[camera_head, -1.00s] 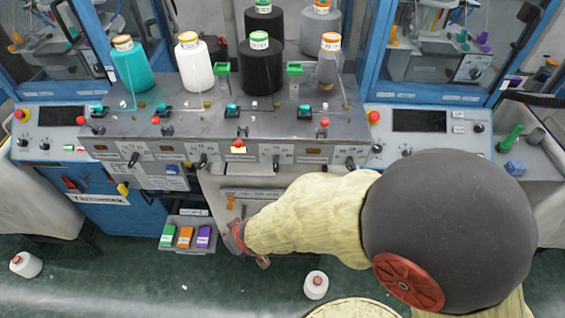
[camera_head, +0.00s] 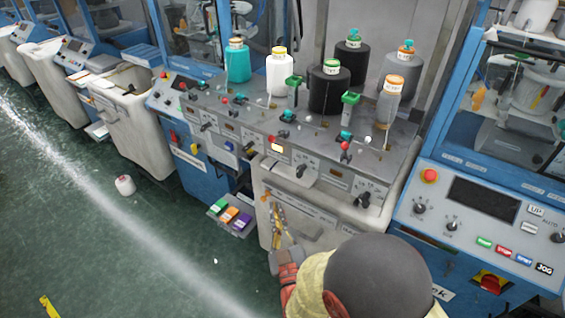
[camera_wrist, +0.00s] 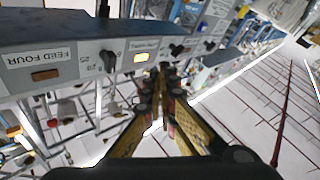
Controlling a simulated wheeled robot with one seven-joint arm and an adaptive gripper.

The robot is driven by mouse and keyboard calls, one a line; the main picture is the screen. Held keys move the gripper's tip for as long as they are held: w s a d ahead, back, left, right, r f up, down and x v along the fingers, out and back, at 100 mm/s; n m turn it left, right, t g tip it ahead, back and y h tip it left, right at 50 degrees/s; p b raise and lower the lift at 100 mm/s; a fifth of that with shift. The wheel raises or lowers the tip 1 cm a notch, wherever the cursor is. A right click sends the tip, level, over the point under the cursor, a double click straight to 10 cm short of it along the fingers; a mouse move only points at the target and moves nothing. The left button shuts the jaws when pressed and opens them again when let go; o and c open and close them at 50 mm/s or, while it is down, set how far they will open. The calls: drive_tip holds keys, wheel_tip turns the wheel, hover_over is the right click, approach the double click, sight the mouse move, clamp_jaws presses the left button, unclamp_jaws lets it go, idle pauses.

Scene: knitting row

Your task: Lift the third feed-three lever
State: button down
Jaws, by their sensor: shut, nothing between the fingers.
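The third lever from the left (camera_head: 301,170) is a black lever on the grey machine's sloped front panel. It sits between a lit amber lamp (camera_head: 277,148) and an unlit one. In the wrist view a black lever (camera_wrist: 108,60) shows between the FEED FOUR label (camera_wrist: 40,57) and the lit lamp (camera_wrist: 141,57). My gripper (camera_head: 277,207) has yellow fingers, pointing up in front of the pale lower panel. It is below and left of the third lever, apart from it. In the wrist view the gripper (camera_wrist: 162,72) is shut and empty, its tips below the lit lamp.
Other black levers (camera_head: 249,146) (camera_head: 362,200) flank the third one. Yarn cones (camera_head: 280,75) stand on the top. A tray of coloured boxes (camera_head: 231,216) is low at left. A control panel (camera_head: 480,205) is at right. The green floor at left is mostly clear.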

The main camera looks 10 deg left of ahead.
sight(270, 141)
wheel_tip(270, 141, up, 6)
drive_tip(key=s+d+t, duration=0.1)
drive_tip(key=s+t, duration=0.1)
drive_tip(key=t, duration=0.1)
drive_tip(key=shift+d+r+y, duration=0.15)
drive_tip(key=shift+d+y, duration=0.1)
drive_tip(key=shift+y, duration=0.15)
drive_tip(key=shift+w+r, duration=0.1)
drive_tip(key=x, duration=1.4)
drive_tip(key=shift+n, duration=0.3)
drive_tip(key=shift+r+m+h, duration=0.2)
drive_tip(key=shift+m+h, duration=0.2)
drive_tip(key=shift+m, duration=0.1)
